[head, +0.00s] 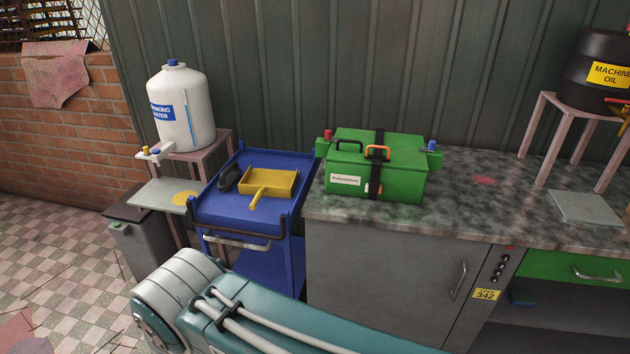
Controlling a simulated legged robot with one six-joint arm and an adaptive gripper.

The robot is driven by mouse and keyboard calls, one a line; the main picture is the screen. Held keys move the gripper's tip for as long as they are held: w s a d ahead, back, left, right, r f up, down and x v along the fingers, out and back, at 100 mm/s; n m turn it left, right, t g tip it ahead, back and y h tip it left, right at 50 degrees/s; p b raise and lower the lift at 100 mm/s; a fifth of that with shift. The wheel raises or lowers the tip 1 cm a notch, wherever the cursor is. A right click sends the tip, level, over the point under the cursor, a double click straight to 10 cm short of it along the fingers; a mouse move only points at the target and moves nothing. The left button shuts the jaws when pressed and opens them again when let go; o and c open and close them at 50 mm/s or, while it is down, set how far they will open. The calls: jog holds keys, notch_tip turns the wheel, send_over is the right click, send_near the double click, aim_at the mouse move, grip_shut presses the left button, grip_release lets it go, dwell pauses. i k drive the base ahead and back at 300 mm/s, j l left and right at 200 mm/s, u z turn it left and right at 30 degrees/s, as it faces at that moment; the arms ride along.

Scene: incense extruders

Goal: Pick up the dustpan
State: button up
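The yellow dustpan (270,182) lies on the top of a blue cart (222,208). Its pan is toward the back and right, and its short handle points toward the front edge of the cart. A black rounded object (229,178) sits just left of the dustpan. My arm crosses the bottom of the view in front of the cart, apart from the dustpan. My gripper is not in view.
A green toolbox (400,180) stands on the counter (480,205) right of the cart. A white water container (185,110) stands on a pink stand at the left. A grey bin (147,245) is below it. The cart top's front left is bare.

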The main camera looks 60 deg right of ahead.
aim_at(259, 183)
jog(key=z, duration=1.6)
jog(key=i+j+z, duration=0.35)
jog(key=j, duration=0.25)
jog(key=i+j+z, duration=0.15)
jog(key=i+j, duration=0.15)
jog(key=i+j+z, duration=0.2)
jog(key=j, duration=0.2)
jog(key=i+j+z, duration=0.15)
jog(key=j, duration=0.25)
jog(key=i+j+z, duration=0.2)
jog(key=j, duration=0.2)
jog(key=j+z, duration=0.15)
jog(key=j, duration=0.25)
jog(key=i+j+z, duration=0.15)
jog(key=j, duration=0.15)
jog(key=i+j+z, duration=0.15)
jog(key=j, duration=0.15)
jog(key=i+z, duration=0.05)
